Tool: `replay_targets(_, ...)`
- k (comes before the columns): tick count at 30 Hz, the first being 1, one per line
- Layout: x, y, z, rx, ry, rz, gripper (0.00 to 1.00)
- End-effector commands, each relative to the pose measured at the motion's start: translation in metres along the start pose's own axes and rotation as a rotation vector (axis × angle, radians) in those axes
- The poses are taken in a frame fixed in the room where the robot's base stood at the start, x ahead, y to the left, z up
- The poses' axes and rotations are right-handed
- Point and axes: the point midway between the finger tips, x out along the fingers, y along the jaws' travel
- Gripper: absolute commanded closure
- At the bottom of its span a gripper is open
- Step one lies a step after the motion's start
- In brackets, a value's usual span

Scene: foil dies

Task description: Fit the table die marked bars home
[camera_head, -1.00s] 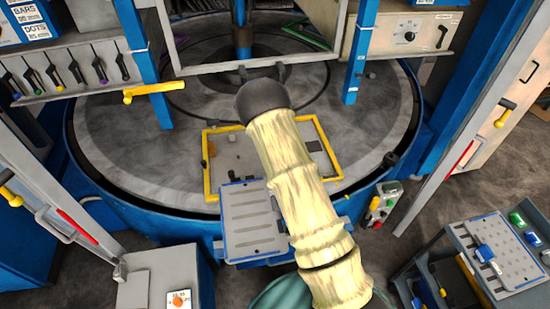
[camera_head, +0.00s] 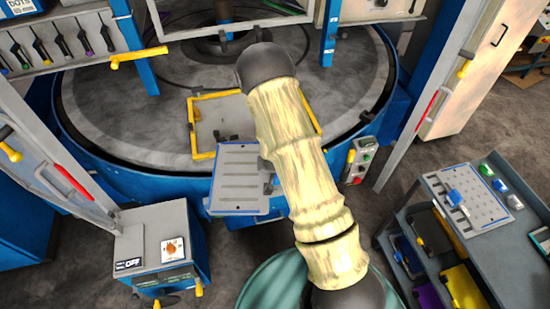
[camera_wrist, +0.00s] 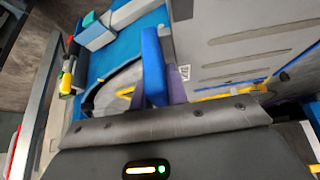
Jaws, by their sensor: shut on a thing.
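My gripper (camera_wrist: 165,105) shows at the bottom of the wrist view, its dark housing across the lower edge. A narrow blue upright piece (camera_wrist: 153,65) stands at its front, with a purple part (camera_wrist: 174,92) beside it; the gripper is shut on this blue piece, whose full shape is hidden. In the head view my arm hides the gripper. The round grey table (camera_head: 110,110) carries a yellow frame (camera_head: 192,125) around a grey area. A grey slotted plate (camera_head: 240,175) with blue edges is at the table's front; it fills the upper right of the wrist view. I cannot make out a bars mark.
A grey box (camera_head: 150,235) with an orange knob and an OFF sign stands at front left. A control box (camera_head: 358,160) with coloured buttons is right of the plate. A grey cart (camera_head: 460,200) stands at right. Blue posts (camera_head: 331,30) rise by the table. Dark floor is open between.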

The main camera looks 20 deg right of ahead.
Motion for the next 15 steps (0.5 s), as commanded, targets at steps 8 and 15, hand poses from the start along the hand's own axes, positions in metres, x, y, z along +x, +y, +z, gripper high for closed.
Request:
replay_targets(8,0.000,-0.005,-0.018,0.105,0.007,0.055,1.00)
replay_targets(15,-0.001,-0.014,-0.030,0.210,0.007,0.115,1.00)
